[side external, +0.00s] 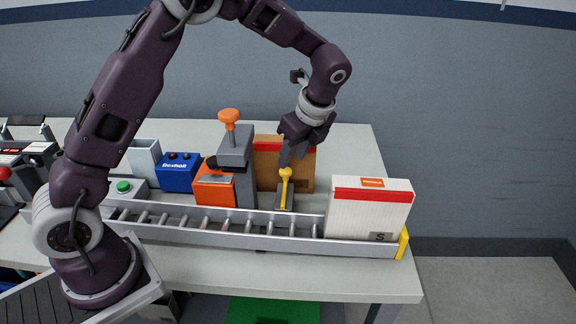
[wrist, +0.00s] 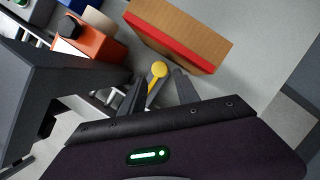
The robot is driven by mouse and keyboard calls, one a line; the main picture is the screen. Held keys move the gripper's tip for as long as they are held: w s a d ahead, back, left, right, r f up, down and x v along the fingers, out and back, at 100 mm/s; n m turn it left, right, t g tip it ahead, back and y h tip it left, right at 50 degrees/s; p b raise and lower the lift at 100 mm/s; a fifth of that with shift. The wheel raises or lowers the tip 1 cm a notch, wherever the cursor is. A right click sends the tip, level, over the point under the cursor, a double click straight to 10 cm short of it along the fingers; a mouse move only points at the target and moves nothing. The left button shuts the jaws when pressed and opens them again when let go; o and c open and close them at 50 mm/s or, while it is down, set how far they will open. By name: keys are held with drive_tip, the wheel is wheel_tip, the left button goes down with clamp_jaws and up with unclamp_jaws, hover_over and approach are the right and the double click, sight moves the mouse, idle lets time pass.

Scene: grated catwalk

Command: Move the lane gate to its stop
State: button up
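The lane gate shows a yellow knobbed handle (side external: 286,174) on a grey base behind the roller conveyor, just right of a grey post. In the wrist view, the yellow knob (wrist: 158,69) and its stem lie between my two fingers. My gripper (side external: 291,158) points down at the handle from above, fingers apart. In the wrist view, my gripper (wrist: 160,82) has a gap on at least one side of the handle, so it looks open. Whether a finger touches the stem is unclear. The gate's stop cannot be made out.
The roller conveyor (side external: 200,232) runs along the bench front. A white box with a red band (side external: 368,212) stands at its right end by a yellow end piece (side external: 403,243). A cardboard box (side external: 267,165) stands behind the handle. The grey post (side external: 236,165) with an orange knob stands close left.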

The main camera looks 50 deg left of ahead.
sight(286, 170)
drive_tip(key=x, duration=0.5)
clamp_jaws()
drive_tip(key=s+d, duration=0.5)
drive_tip(key=shift+s+d, duration=0.1)
drive_tip(key=shift+d, duration=0.1)
unclamp_jaws()
drive_tip(key=v, duration=0.7)
drive_tip(key=shift+s+r, duration=0.1)
drive_tip(key=shift+r, duration=0.05)
